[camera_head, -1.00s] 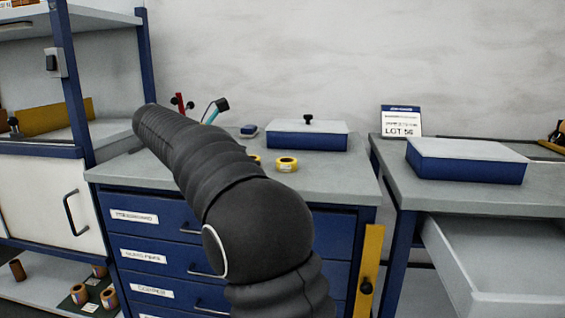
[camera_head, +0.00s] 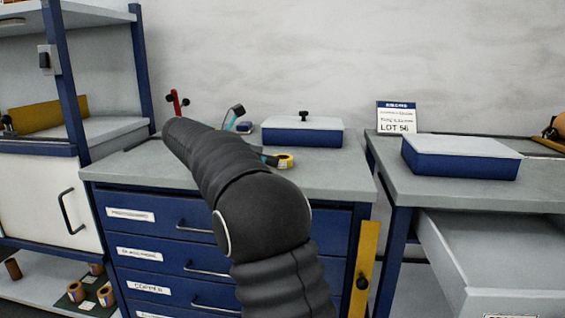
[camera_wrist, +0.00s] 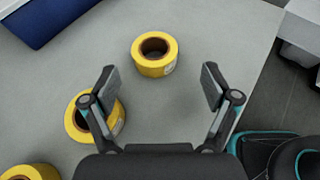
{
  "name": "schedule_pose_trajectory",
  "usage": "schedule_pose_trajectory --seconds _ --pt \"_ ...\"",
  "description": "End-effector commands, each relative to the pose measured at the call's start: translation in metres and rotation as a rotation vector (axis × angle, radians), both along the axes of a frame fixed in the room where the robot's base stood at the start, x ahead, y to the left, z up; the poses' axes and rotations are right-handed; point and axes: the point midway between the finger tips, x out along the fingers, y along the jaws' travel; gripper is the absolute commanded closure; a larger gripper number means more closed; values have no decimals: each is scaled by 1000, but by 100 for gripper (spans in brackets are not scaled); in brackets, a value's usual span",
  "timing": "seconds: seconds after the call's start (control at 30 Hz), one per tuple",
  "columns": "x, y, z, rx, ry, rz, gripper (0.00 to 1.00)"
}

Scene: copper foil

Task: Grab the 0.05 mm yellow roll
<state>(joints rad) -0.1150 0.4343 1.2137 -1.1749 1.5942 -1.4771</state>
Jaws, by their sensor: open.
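Three yellow rolls lie on the grey worktop in the wrist view. One roll (camera_wrist: 153,69) lies ahead of my gripper (camera_wrist: 160,86), between the lines of its two fingers and nearer the left one. A second roll (camera_wrist: 72,106) is partly covered by the left finger. A third roll (camera_wrist: 34,172) is cut off at the bottom left corner. I cannot read a thickness on any of them. My gripper is open and empty. In the head view one yellow roll (camera_head: 287,164) shows beside my arm, which hides most of the gripper and the other rolls.
A blue case with a pale lid (camera_head: 302,138) stands at the worktop's back. A red stand (camera_head: 177,104) is at the back left. The right bench holds another blue case (camera_head: 460,160) and a LOT 56 sign (camera_head: 396,118). An open drawer (camera_head: 490,255) juts out below.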

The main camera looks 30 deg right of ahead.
Motion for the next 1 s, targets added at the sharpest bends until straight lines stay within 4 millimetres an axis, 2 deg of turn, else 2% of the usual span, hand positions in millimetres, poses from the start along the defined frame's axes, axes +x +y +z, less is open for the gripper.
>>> schedule_pose_trajectory --seconds 0.4,0.63,0.67,0.9,1.0 --pt "9 -45 -16 0 0 -2 13" --pt "10 -46 -17 0 0 0 13" --pt "10 -46 -17 0 0 0 18" --pt "10 -46 -17 0 0 -1 78" --pt "10 -46 -17 0 0 -1 78"
